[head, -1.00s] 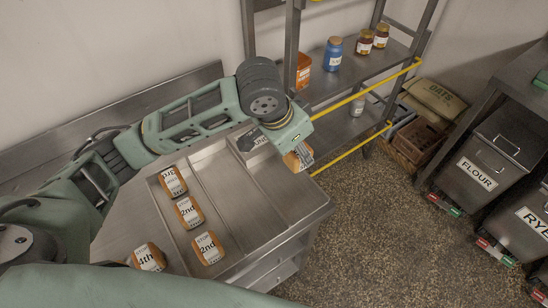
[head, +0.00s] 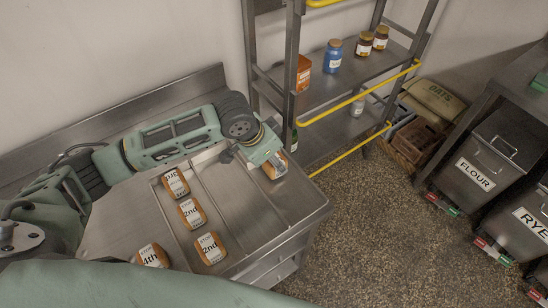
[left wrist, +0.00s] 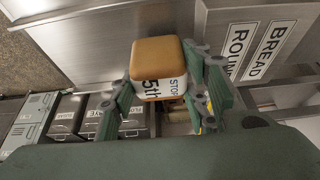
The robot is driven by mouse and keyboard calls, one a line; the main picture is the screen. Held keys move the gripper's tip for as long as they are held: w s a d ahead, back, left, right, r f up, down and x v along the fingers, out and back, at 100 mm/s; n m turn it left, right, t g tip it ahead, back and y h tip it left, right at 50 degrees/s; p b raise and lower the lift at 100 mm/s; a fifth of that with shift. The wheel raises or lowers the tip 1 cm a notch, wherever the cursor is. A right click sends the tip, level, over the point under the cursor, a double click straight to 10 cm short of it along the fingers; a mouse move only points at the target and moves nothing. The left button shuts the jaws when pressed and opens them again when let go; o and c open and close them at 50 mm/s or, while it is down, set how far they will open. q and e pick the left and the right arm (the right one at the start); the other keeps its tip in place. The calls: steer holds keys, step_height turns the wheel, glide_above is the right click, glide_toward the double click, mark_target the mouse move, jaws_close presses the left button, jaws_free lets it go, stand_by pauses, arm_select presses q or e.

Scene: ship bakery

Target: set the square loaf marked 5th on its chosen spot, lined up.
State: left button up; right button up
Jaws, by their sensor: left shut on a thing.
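The square loaf marked 5th (left wrist: 157,68) is brown with a white label in the left wrist view. My left gripper (left wrist: 170,100) is shut on it, one finger on each side. In the head view the left gripper (head: 272,166) holds the loaf over the right part of the metal tray-like counter (head: 240,205), near its back right end. Whether the loaf touches the surface cannot be told. Loaves marked 2nd (head: 211,248) and (head: 192,212), one with a partly readable label (head: 175,183), and one marked 4th (head: 151,256) lie at the left. My right gripper is not in view.
A metal shelf rack (head: 335,85) with yellow rails (head: 360,95) stands behind the counter, holding a blue jar (head: 333,57) and other jars. A flour bin (head: 476,170) is at the right. Labels BREAD and ROUND (left wrist: 250,45) show beside the loaf in the left wrist view.

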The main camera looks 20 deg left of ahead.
arm_select(q)
steer(key=shift+f, duration=0.55)
steer(key=o, duration=0.9)
steer(key=shift+r, duration=0.2)
steer(key=b+v, duration=0.1)
steer(key=v, duration=1.1)
steer(key=shift+r, duration=0.4)
